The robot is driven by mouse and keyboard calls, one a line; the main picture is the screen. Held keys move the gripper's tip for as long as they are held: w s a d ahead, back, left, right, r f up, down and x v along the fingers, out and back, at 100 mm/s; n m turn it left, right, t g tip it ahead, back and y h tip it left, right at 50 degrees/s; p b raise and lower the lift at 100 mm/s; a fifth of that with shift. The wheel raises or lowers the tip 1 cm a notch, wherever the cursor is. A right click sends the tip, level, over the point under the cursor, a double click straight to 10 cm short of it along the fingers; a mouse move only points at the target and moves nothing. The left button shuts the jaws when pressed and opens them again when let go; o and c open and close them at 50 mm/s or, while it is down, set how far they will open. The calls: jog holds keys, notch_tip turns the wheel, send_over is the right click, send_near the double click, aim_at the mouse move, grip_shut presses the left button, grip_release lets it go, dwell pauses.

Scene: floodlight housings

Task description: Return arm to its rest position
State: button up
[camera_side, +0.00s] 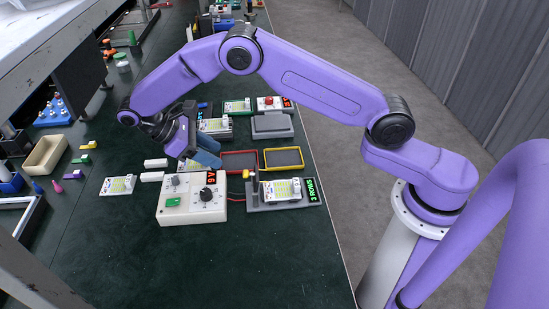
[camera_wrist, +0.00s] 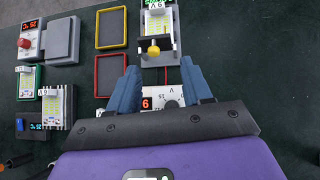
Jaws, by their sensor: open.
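My purple arm reaches over the dark green table in the side view, with my gripper (camera_side: 205,157) above the white power supply box (camera_side: 180,212). Its blue fingers are spread apart with nothing between them, and they point down at a slant. In the wrist view my gripper (camera_wrist: 160,68) is open, and the power supply's dial (camera_wrist: 172,104) shows past the fingers. The box has a red display, a dial and a green button. Right of it in the side view, a grey fixture (camera_side: 304,204) holds a white LED board (camera_side: 281,190) beside a green-lit display.
A red-rimmed tray (camera_side: 222,153) and a yellow-rimmed tray (camera_side: 283,149) lie behind the fixture. A grey block (camera_side: 272,125) and several boards stand farther back. A beige bin (camera_side: 44,156) is at left. The table's front is clear.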

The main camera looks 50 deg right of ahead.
jog(key=s+r+n+t+y, duration=0.1)
jog(key=s+r+t+y, duration=0.15)
jog(key=s+r, duration=0.45)
jog(key=s+d+r+t+y, duration=0.1)
jog(key=s+d, duration=0.3)
jog(key=s, duration=0.3)
jog(key=s+d+n+t+y, duration=0.1)
jog(key=s+d, duration=0.3)
jog(key=s, duration=0.4)
jog(key=s+d+r+t+y, duration=0.1)
jog(key=s+d+y, duration=0.2)
jog(key=s, duration=0.5)
jog(key=shift+s+d+r+n, duration=0.15)
jog(key=shift+d+r+n, duration=0.2)
jog(key=shift+d, duration=0.15)
